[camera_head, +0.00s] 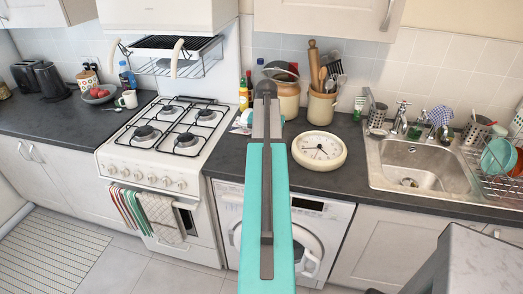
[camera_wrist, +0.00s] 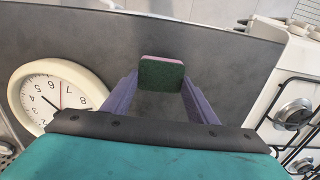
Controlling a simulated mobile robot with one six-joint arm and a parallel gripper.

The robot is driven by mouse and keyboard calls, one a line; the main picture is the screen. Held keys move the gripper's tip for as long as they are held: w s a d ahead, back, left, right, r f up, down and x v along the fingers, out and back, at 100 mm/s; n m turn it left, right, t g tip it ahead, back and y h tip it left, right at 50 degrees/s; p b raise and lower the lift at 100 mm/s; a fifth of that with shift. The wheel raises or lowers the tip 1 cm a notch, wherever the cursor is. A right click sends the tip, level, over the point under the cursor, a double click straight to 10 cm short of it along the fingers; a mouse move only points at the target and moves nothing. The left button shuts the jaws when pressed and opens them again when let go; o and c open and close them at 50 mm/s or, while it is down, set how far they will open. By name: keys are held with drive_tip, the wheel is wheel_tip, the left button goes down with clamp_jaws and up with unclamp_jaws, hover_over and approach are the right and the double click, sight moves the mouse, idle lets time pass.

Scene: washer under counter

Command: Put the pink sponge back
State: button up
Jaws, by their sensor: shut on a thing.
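The pink sponge (camera_wrist: 149,57) shows in the wrist view as a small block with a dark green face and a thin pink edge along its top. My gripper (camera_wrist: 162,79) has its two purple fingers on either side of the sponge and is shut on it. The dark grey counter lies behind the sponge; I cannot tell how far it is from the counter. In the head view my arm hides the sponge and most of the gripper.
A round cream clock (camera_head: 319,151) lies on the counter (camera_head: 345,183) right of my arm. The sink (camera_head: 425,175) and a dish rack (camera_head: 500,178) are further right. A gas stove (camera_head: 185,128) stands left. A utensil pot (camera_head: 321,107) and bottles stand at the back.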

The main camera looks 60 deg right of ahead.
drive_tip(key=shift+w+d+f+p, duration=0.1)
drive_tip(key=shift+w+d+p, duration=0.15)
drive_tip(key=shift+w+d, duration=0.35)
drive_tip(key=shift+w+d+f+p, duration=0.1)
drive_tip(key=shift+w+d+p, duration=0.15)
drive_tip(key=shift+w, duration=0.5)
drive_tip(key=shift+f+p, duration=0.9)
drive_tip(key=shift+f, duration=0.8)
drive_tip(key=shift+f, duration=0.2)
drive_tip(key=o, duration=0.9)
drive_tip(key=shift+r, duration=0.25)
drive_tip(key=shift+r+b, duration=1.7)
drive_tip(key=shift+r, duration=4.25)
